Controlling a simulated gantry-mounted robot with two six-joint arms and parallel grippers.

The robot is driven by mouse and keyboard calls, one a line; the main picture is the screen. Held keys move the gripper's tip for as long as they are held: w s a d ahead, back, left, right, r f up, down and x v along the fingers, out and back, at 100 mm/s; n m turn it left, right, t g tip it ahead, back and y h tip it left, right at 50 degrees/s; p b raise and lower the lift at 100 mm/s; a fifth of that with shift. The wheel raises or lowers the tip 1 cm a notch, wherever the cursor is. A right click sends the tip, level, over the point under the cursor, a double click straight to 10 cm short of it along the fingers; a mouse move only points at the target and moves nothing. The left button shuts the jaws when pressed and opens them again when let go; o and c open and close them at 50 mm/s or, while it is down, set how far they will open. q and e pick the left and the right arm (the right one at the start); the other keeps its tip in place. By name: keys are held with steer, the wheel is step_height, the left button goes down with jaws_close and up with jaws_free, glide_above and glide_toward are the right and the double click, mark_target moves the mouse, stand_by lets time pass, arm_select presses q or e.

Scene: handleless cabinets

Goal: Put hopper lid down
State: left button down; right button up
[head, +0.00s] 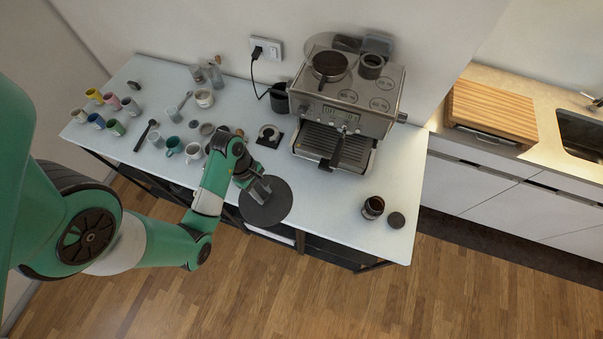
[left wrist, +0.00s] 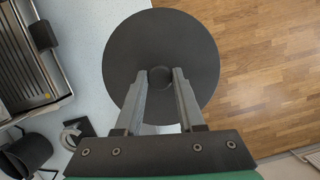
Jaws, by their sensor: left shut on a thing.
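The hopper lid (head: 269,208) is a flat dark grey disc with a small round knob. My left gripper (head: 262,190) is shut on its knob and holds it near the front edge of the white counter, in front of the espresso machine (head: 346,100). In the left wrist view, the lid (left wrist: 160,40) lies across the fingertips (left wrist: 160,78), partly over the counter and partly over the wooden floor. Its height above the counter is hard to tell. A round dark opening (head: 330,65) shows on top of the machine. My right gripper is not in view.
Several cups and mugs (head: 193,151) stand on the counter's left half. A jar with dark contents (head: 373,207) and a small dark disc (head: 397,220) sit at the right front. The counter (head: 330,205) between lid and jar is clear.

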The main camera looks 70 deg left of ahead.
arm_select(q)
steer(key=w+a+f+b, duration=0.1)
steer(key=w+f+b, duration=0.2)
steer(key=w+b, duration=0.1)
steer(key=w+a+f+b, duration=0.1)
steer(key=w+f+b, duration=0.2)
steer(key=w+b, duration=0.1)
steer(key=w+a+f+b, duration=0.1)
steer(key=w+f+b, duration=0.2)
steer(key=w+b, duration=0.1)
steer(key=shift+w+a+f, duration=0.15)
steer(key=shift+w+a, duration=0.15)
steer(key=shift+w, duration=0.3)
steer(key=x, duration=0.1)
steer(key=b+x, duration=0.1)
steer(key=x, duration=0.1)
steer(key=shift+a+b, duration=0.3)
steer(key=shift+a, duration=0.05)
steer(key=shift+f, duration=0.35)
steer(key=shift+f, duration=0.25)
steer(key=c, duration=0.5)
jaws_free()
steer(key=shift+r, duration=0.1)
